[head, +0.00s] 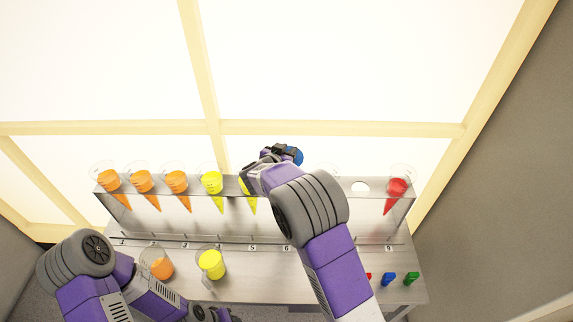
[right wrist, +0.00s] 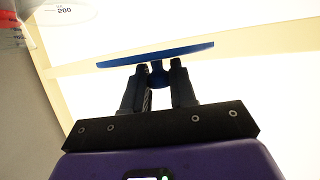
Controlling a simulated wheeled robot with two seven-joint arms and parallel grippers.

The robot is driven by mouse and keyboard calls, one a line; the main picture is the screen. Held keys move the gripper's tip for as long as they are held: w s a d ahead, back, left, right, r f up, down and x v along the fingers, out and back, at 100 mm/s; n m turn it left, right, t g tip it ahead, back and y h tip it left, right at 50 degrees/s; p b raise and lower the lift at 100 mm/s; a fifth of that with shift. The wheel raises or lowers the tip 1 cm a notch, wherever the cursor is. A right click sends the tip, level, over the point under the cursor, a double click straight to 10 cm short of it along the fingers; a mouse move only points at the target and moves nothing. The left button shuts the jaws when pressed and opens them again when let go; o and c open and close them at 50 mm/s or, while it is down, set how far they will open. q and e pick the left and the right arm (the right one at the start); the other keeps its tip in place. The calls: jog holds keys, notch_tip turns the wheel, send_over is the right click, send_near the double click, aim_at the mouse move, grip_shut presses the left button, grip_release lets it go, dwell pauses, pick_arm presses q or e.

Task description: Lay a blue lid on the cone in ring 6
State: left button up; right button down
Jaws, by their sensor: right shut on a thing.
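A blue lid (right wrist: 160,54) shows edge-on in the right wrist view, its small knob between the fingertips. My right gripper (right wrist: 158,75) is shut on that knob. In the head view the right gripper (head: 278,152) is above the shelf's row of rings, and the lid (head: 293,155) shows partly beyond it. Label 6 (head: 286,248) is on the rail below. Ring 6 and any cone in it are hidden behind my right arm and gripper. My left gripper (head: 212,314) is at the bottom edge, mostly cut off; its jaws cannot be made out.
The shelf (head: 340,190) holds orange cones (head: 143,180), yellow cones (head: 212,184), a clear cone (head: 327,171) and a red cone (head: 397,188). One ring (head: 360,186) is empty. Cups of orange (head: 161,267) and yellow (head: 211,263) stand below. Small blue (head: 389,279) and green (head: 412,279) pieces sit at right.

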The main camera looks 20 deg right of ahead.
jog(key=shift+f+b, duration=0.5)
jog(key=shift+f, duration=2.75)
jog(key=shift+f, duration=0.2)
jog(key=c, duration=0.9)
grip_release()
jog(key=shift+r, duration=0.1)
